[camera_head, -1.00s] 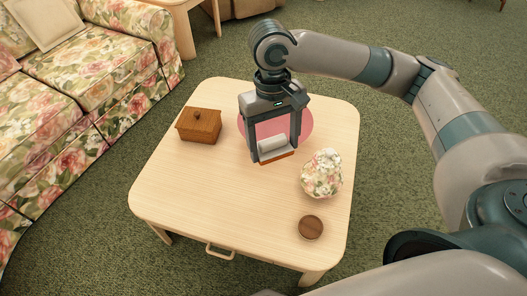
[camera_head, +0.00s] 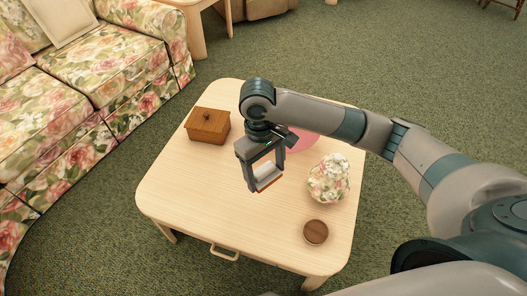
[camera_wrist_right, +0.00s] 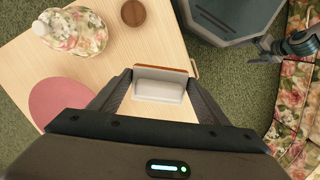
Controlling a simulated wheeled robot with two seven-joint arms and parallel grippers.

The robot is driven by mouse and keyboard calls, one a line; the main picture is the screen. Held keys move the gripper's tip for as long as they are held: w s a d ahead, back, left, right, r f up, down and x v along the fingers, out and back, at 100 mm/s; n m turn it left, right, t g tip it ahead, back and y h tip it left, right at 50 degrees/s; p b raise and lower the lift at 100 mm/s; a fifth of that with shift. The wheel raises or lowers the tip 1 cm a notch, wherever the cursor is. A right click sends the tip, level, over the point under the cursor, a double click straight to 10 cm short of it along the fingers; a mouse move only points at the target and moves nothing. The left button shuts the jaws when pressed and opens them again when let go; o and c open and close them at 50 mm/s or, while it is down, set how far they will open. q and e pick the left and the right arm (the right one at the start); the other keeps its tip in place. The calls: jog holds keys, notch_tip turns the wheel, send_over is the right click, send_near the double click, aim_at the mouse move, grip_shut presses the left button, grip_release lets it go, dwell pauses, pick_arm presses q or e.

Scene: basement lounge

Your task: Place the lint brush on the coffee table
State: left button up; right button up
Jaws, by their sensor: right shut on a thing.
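The lint brush (camera_head: 268,183), with a pale pad and an orange-brown edge, is between the fingers of my right gripper (camera_head: 264,180). The gripper is shut on it, fingers pointing down. The brush also shows between the fingertips in the right wrist view (camera_wrist_right: 160,86). The pale wooden coffee table (camera_head: 190,200) lies beneath the brush. I cannot tell whether the brush touches the tabletop. What seems to be my left gripper (camera_wrist_right: 285,46) shows at the right edge of the right wrist view, too small to tell its jaws.
On the table are a wooden lidded box (camera_head: 208,127), a pink round mat (camera_head: 303,141) partly behind my arm, a floral rounded object (camera_head: 329,179) and a round brown wooden piece (camera_head: 316,232). The table's front left is clear. A floral sofa (camera_head: 110,75) stands at left.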

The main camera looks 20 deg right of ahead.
pick_arm(q)
jog(key=shift+w+r, duration=0.15)
jog(key=shift+w, duration=0.4)
pick_arm(e)
jog(key=s+f+n, duration=0.3)
jog(key=s+f, duration=0.1)
jog(key=f, duration=0.6)
jog(key=s+f+n, duration=0.3)
jog(key=s+f, duration=0.2)
jog(key=f, duration=0.5)
jog(key=shift+d+f+t+h, duration=0.25)
jog(key=shift+d+t+h, duration=0.05)
jog(key=shift+d, duration=0.1)
